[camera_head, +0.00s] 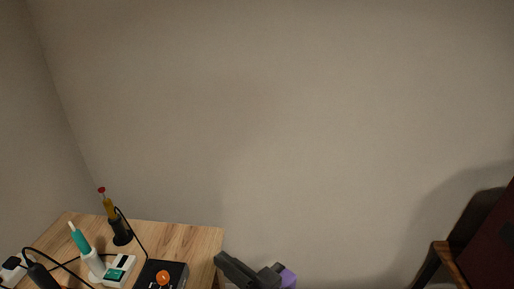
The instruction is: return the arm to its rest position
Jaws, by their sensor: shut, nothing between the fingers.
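My gripper (222,260) shows at the bottom edge, just right of the wooden table. It is dark grey, points to the left and is shut with nothing in it. A purple part of my arm (288,278) shows behind it. The rest of the arm is cut off by the lower edge of the picture.
The wooden table (190,240) stands at lower left. It holds a soldering station (120,270), a teal-tipped tool (79,238), a yellow-handled tool in a black holder (121,232) and a black box with an orange knob (163,278). A dark chair (440,255) is at right.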

